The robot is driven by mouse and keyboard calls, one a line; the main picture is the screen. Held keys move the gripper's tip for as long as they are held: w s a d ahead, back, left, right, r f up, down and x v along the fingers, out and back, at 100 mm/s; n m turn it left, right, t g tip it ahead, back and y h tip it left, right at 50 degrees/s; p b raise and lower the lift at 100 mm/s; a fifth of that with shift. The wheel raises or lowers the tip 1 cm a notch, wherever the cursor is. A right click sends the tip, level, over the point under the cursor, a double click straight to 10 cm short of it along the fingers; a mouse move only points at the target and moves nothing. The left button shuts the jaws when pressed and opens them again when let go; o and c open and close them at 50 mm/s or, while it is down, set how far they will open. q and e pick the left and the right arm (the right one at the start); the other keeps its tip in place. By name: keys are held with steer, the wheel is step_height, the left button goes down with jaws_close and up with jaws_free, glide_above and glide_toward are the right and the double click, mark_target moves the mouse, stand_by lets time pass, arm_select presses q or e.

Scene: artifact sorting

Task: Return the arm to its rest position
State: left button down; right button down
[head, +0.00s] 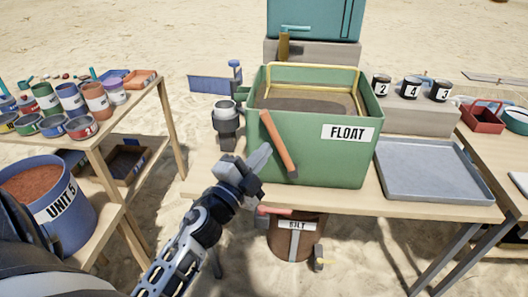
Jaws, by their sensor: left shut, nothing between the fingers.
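My left arm comes in from the lower left. My left gripper (259,157) is shut and empty, in front of the left front corner of the green box (310,160) labelled FLOAT. I cannot tell whether it touches the box. An orange-handled tool (279,143) leans on the front of this box, just right of the gripper's fingertips. My right gripper is not in view.
A grey metal tray (430,192) lies right of the green box on the wooden table. Left is a shelf with several paint cans (72,103) and a blue UNIT 5 bucket (80,225). A brown SILT bucket (285,240) stands below the table. Sand lies between the tables.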

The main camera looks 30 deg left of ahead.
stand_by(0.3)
arm_select(q)
steer(key=s+d+f+n+g+h+p, duration=0.1)
steer(key=s+d+f+n+g+h, duration=0.2)
steer(key=s+d+f+n+g, duration=0.7)
steer(key=s+d+f+n, duration=0.1)
steer(key=s+d+f, duration=0.4)
steer(key=f, duration=0.1)
steer(key=shift+s+d+f, duration=0.15)
steer(key=shift+s+f, duration=0.1)
steer(key=shift+f, duration=0.1)
